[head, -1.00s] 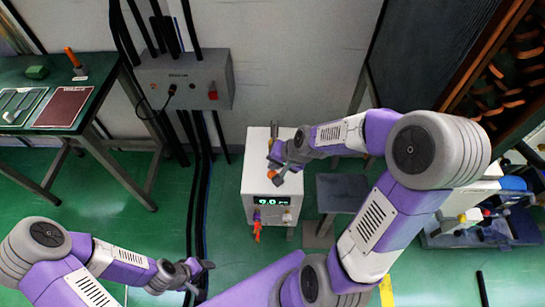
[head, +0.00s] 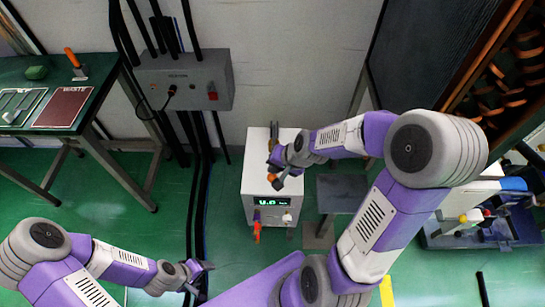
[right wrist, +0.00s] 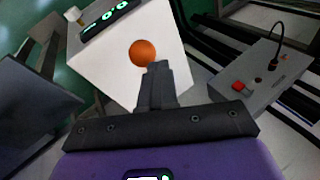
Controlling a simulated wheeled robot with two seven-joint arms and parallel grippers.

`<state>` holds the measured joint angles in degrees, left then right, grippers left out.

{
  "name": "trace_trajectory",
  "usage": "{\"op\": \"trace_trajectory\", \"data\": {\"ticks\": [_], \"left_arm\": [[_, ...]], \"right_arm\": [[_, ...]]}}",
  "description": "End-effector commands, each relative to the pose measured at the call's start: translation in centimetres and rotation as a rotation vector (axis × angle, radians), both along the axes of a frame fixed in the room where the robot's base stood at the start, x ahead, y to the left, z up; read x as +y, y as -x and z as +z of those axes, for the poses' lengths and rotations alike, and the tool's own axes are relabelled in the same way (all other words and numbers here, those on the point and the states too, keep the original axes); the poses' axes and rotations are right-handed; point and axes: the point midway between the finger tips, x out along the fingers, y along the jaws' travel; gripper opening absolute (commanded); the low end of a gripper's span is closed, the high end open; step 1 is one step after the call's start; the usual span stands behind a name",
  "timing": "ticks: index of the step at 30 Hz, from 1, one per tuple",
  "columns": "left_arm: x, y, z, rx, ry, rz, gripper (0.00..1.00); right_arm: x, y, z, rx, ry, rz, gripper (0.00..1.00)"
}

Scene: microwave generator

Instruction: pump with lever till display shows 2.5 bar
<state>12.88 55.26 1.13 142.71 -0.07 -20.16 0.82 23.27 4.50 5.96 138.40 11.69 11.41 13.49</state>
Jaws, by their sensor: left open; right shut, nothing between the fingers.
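The white pump box (head: 262,207) stands on the floor in the middle of the head view. Its lit display (head: 271,202) seems to read 0.0, and also shows in the right wrist view (right wrist: 110,14). The lever's orange knob (head: 272,178) is above the box; in the right wrist view the orange ball (right wrist: 142,53) is just beyond my fingertips. My right gripper (head: 279,180) is shut and empty, its fingers (right wrist: 158,70) at or close against the knob; contact is unclear. The lever's shaft is mostly hidden. My left gripper (head: 205,277) is open, low and away from the box.
An orange-red handle (head: 257,232) hangs on the box front. A grey wall box with a red button (head: 185,80) and dark cables are at the back left. A green table (head: 110,75) stands left, a grey stand (head: 340,190) right.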

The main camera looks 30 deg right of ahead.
Motion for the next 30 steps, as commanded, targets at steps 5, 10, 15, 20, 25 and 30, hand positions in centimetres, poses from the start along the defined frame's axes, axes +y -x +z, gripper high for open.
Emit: {"op": "trace_trajectory", "data": {"ticks": [5,10,15,20,25,30], "left_arm": [[0.0,0.0,-0.1,0.0,0.0,0.0,0.63],[0.0,0.0,-0.1,0.0,0.0,0.0,0.63],[0.0,0.0,-0.1,0.0,0.0,0.0,0.63],[0.0,0.0,-0.2,0.0,0.0,0.0,0.63],[0.0,0.0,-0.2,0.0,0.0,0.0,0.63],[0.0,0.0,-0.3,0.0,0.0,0.0,0.63]], "right_arm": [[0.1,0.2,-0.3,0.003,-0.001,0.001,0.0],[0.1,0.2,-0.5,0.003,-0.001,0.001,0.0],[0.2,0.3,-0.7,0.002,-0.001,0.002,0.0],[0.2,0.4,-0.8,0.004,-0.001,0.002,0.0],[0.3,0.5,-1.0,0.004,-0.001,0.002,0.0],[0.3,0.5,-1.2,0.003,0.0,0.002,0.0]]}}
